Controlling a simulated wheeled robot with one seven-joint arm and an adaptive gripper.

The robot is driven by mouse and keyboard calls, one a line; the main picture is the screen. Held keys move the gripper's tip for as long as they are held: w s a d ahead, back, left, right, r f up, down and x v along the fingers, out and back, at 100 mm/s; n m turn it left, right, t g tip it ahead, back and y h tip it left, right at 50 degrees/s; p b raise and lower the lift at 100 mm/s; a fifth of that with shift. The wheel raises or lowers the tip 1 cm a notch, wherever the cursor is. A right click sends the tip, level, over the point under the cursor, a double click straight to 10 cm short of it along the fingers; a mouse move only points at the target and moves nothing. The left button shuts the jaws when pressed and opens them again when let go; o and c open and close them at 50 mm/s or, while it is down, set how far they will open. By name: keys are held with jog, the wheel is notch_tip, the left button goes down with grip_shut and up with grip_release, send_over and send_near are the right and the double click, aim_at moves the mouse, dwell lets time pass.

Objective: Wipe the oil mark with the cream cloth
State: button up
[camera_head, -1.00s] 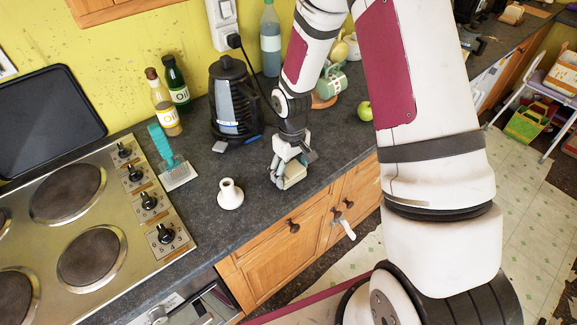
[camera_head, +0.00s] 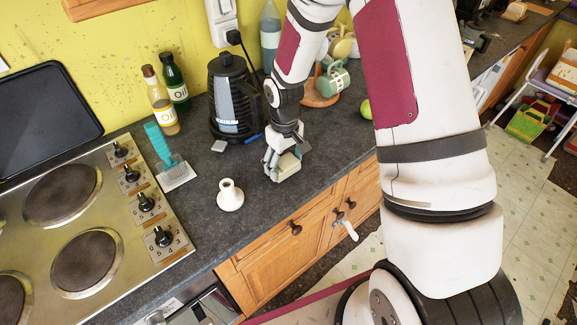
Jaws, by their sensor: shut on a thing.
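My gripper (camera_head: 282,168) is low over the dark worktop, between the kettle and the front edge. It is shut on the cream cloth (camera_head: 289,164), which shows as a pale bundle between the fingers, at or very close to the surface. I cannot tell for sure whether the cloth touches the worktop. I see no oil mark on the bare worktop; it may be hidden under the cloth, the gripper or the arm.
The black kettle (camera_head: 234,100) stands behind and left of the gripper. Oil bottles (camera_head: 162,101) stand by the wall. A mug stand (camera_head: 320,98) is behind right. The hob (camera_head: 92,220) is far left.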

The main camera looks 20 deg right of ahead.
jog(key=shift+w+a, duration=0.15)
jog(key=shift+w, duration=0.3)
jog(key=shift+w+a+b, duration=0.2)
jog(key=shift+w+b, duration=0.2)
jog(key=shift+w, duration=0.3)
jog(key=shift+w+a+b, duration=0.25)
jog(key=shift+w+b, duration=0.2)
jog(key=shift+w, duration=0.2)
jog(key=shift+w+a+b, duration=0.2)
jog(key=shift+w+b, duration=0.2)
jog(key=shift+w, duration=0.3)
jog(key=shift+w+d, duration=0.2)
jog(key=shift+d, duration=0.4)
jog(key=shift+w+d, duration=0.15)
jog(key=shift+d, duration=0.4)
jog(key=shift+s, duration=0.1)
jog(key=shift+s+d+p, duration=0.2)
jog(key=shift+s+p, duration=0.15)
jog(key=shift+s, duration=0.3)
jog(key=shift+s+d+p, duration=0.25)
jog(key=shift+s+p, duration=0.1)
jog(key=shift+s, duration=0.35)
jog(key=shift+s+d+p, duration=0.2)
jog(key=shift+s+p, duration=0.15)
jog(key=shift+s, duration=0.3)
